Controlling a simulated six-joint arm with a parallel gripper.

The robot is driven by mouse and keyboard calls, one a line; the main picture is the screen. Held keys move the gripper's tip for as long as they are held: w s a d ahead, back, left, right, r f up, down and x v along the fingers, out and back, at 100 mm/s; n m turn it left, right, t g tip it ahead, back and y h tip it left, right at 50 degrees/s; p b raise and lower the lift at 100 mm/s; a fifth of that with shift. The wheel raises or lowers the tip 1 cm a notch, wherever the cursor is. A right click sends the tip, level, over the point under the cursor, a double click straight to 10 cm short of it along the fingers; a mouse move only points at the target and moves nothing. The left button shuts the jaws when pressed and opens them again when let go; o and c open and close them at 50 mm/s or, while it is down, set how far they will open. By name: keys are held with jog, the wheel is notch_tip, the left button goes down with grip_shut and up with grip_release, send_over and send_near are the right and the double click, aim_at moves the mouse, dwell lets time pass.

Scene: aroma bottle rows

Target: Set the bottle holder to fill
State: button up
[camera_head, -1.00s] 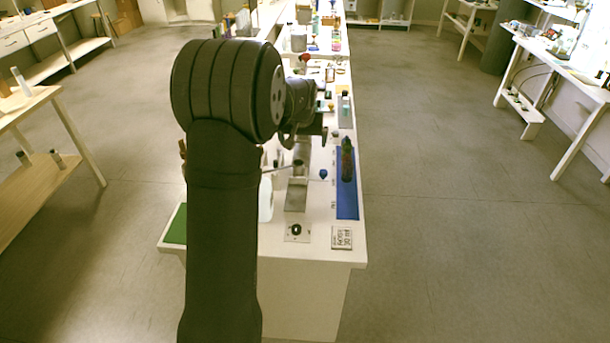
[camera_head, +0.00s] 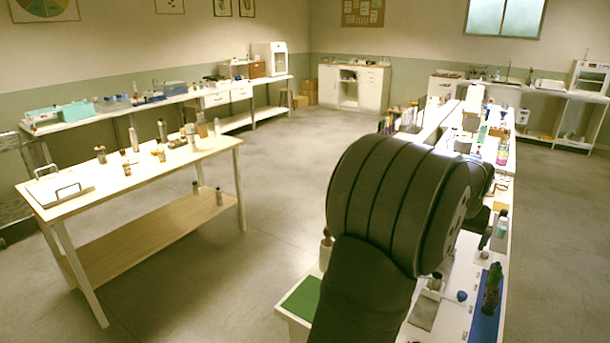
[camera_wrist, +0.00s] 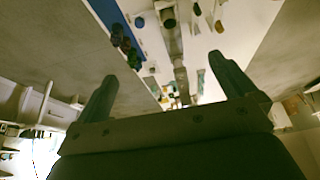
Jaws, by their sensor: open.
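A grey metal fixture (camera_head: 424,312) stands on the white bench in the head view, partly behind my arm; it may be the bottle holder, but its setting cannot be made out. A small blue knob (camera_head: 461,296) is to its right. A dark green bottle (camera_head: 492,288) stands upright on a blue mat (camera_head: 486,326) at the bench's right side. My gripper (camera_wrist: 163,68) is open in the wrist view, with nothing between its fingers. The bench lies beyond the fingers there, with a grey strip (camera_wrist: 173,42) down it. My arm hides the gripper in the head view.
A green mat (camera_head: 302,297) lies at the bench's left edge. More small items crowd the bench farther back, including a grey-white bottle (camera_head: 501,225). A separate wooden table (camera_head: 110,195) with several bottles stands at the left, across open floor (camera_head: 270,190).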

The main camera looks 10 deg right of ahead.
jog(key=c, duration=1.1)
jog(key=shift+o, duration=0.2)
jog(key=n+y, duration=0.2)
jog(key=n, duration=0.2)
send_near(463, 295)
jog(key=shift+t+h, duration=0.3)
jog(key=shift+t, duration=0.1)
jog(key=x, duration=0.8)
jog(key=shift+a+f, duration=0.1)
jog(key=shift+f, duration=0.3)
grip_shut()
jog(key=shift+s+a, duration=0.1)
